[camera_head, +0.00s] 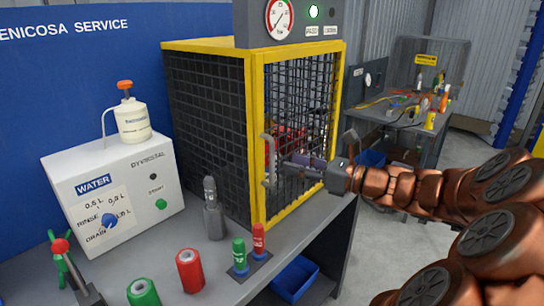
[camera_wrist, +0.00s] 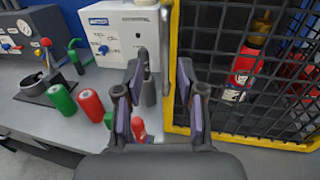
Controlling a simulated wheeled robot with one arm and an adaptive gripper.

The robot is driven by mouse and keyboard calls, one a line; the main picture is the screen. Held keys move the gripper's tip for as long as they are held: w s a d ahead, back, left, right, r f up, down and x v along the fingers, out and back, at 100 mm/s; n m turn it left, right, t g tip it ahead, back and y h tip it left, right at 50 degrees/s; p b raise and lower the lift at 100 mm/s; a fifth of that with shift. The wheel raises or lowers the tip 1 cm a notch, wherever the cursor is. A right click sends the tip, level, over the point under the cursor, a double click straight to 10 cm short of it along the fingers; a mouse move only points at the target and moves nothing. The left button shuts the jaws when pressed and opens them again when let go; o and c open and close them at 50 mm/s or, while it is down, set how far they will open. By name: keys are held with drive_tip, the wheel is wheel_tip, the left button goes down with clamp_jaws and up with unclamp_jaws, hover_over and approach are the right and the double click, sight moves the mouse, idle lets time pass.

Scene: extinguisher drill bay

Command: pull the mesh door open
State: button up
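The mesh door (camera_head: 300,95) is a black grid in a yellow frame on the front of a yellow-edged cage. It looks shut. Its grey upright bar handle (camera_head: 268,160) is on the door's left side; the handle also shows in the wrist view (camera_wrist: 166,50). My gripper (camera_head: 292,162) is in front of the door, fingers pointing at the handle. In the wrist view, its two purple-padded fingers (camera_wrist: 162,72) are open, with the handle between them in the picture and a gap on both sides. I cannot tell how deep the bar is between them.
A red extinguisher (camera_wrist: 244,70) stands behind the mesh. On the bench left of the cage are a white water unit (camera_head: 115,190), a grey nozzle-like part (camera_head: 213,215), and red (camera_head: 190,270) and green cylinders. Open floor lies right of the bench; another table (camera_head: 405,115) is behind.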

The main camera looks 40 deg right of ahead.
sight(272, 155)
drive_tip(key=shift+d+p+x, duration=0.15)
drive_tip(key=shift+p+x, duration=0.2)
drive_tip(key=shift+x, duration=1.5)
drive_tip(key=shift+d+p+x, duration=0.15)
drive_tip(key=shift+p+x, duration=0.15)
drive_tip(key=shift+x, duration=1.55)
drive_tip(key=shift+w+r, duration=0.1)
drive_tip(key=shift+w, duration=0.05)
clamp_jaws()
